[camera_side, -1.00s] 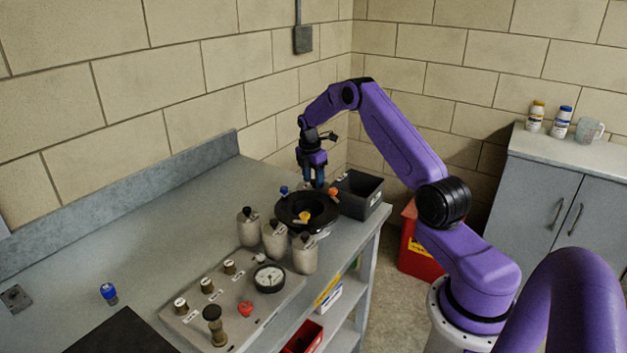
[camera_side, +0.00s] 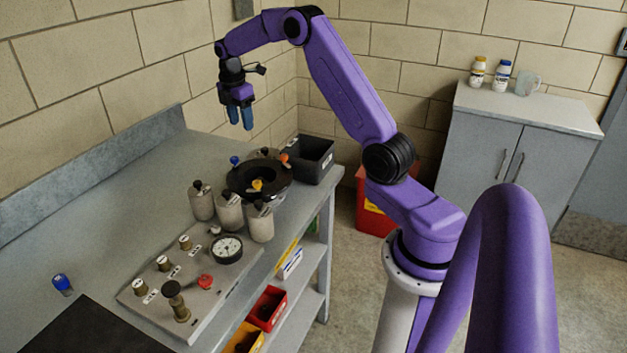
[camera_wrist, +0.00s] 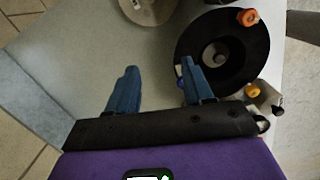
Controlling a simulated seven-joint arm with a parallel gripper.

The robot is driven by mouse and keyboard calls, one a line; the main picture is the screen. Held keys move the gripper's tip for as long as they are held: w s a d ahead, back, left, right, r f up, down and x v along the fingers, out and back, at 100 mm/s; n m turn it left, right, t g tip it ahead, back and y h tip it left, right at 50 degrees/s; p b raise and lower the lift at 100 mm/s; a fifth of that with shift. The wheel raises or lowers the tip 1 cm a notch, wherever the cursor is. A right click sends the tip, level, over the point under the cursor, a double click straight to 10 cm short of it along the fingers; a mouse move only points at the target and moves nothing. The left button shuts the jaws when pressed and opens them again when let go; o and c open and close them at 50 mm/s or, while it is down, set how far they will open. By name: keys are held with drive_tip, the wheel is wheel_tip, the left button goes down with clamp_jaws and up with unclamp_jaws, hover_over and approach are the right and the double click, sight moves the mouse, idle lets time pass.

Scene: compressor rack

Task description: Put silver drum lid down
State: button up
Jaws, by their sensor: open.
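The drum (camera_side: 236,188) stands on the bench, a black ring-shaped top with blue, orange and yellow knobs around it; its open middle shows in the wrist view (camera_wrist: 250,48). A round silver-grey disc with a dark knob, apparently the silver drum lid (camera_wrist: 155,10), is cut off by the top edge of the wrist view. In the side view it seems mostly hidden behind the drum. My gripper (camera_side: 240,122) hangs above the bench behind the drum, fingers down. Its blue fingers (camera_wrist: 158,72) are apart with only bench between them, so it is open and empty.
Several grey canisters (camera_side: 230,212) stand in front of the drum. A dark open bin (camera_side: 318,172) is to its right by the bench edge. A panel with a gauge (camera_side: 227,249) and knobs lies nearer. The bench left of the drum is clear.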

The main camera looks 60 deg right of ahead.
drive_tip(key=s+a+r, duration=0.2)
drive_tip(key=s+a, duration=0.2)
drive_tip(key=a, duration=0.4)
drive_tip(key=s+a+r+m, duration=0.1)
drive_tip(key=s+a, duration=0.3)
drive_tip(key=a, duration=0.4)
drive_tip(key=s+a+r, duration=0.2)
drive_tip(key=s+a, duration=0.3)
drive_tip(key=a, duration=0.3)
drive_tip(key=s+a+f+m, duration=0.1)
drive_tip(key=s+a, duration=0.1)
drive_tip(key=s, duration=1.1)
drive_tip(key=s+a+f+y, duration=0.1)
drive_tip(key=s, duration=1.2)
drive_tip(key=shift+s+a+f+m+y, duration=0.25)
drive_tip(key=shift+a+f+m+y, duration=0.05)
drive_tip(key=shift+a+f+m, duration=0.1)
